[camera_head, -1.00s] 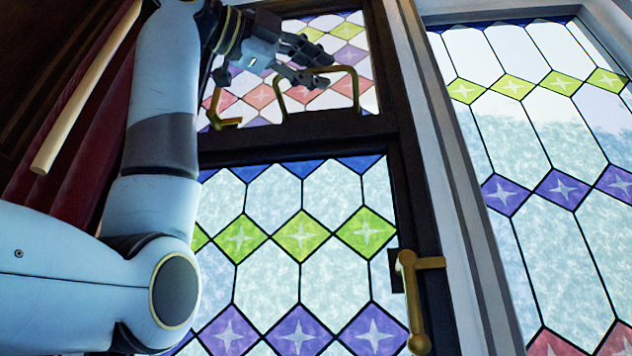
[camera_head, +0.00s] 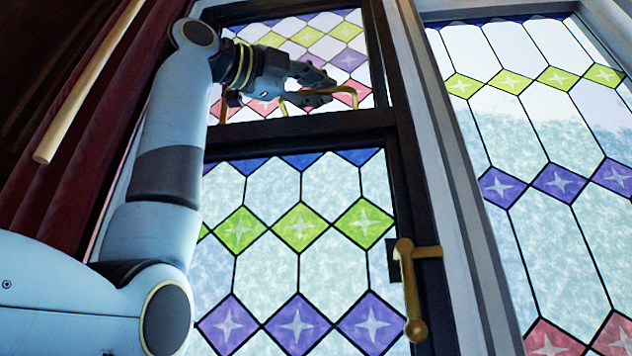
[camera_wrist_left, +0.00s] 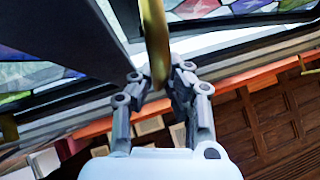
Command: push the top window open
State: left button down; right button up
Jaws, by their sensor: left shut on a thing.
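The top window (camera_head: 322,24) has yellow, purple and red diamond panes in a dark frame at the top of the head view. A brass loop handle (camera_head: 355,92) is at its lower edge. My left gripper (camera_head: 328,92) is shut on this handle, and its fingers hide part of it. In the left wrist view, the two fingers (camera_wrist_left: 160,80) close around the brass bar (camera_wrist_left: 154,35). I cannot tell exactly how far the window stands from its frame. My right gripper is not in view.
A brass lever handle (camera_head: 409,290) sits on the lower window (camera_head: 290,265). Another stained-glass window (camera_head: 550,170) stands to the right. A dark red curtain (camera_head: 85,145) and a pale rod (camera_head: 85,85) are at the left, close to my left arm.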

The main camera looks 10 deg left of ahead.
pick_arm(q)
jog(key=c, duration=1.4)
grip_release()
jog(key=shift+w+f, duration=0.15)
jog(key=shift+f, duration=0.05)
jog(key=shift+r, duration=0.1)
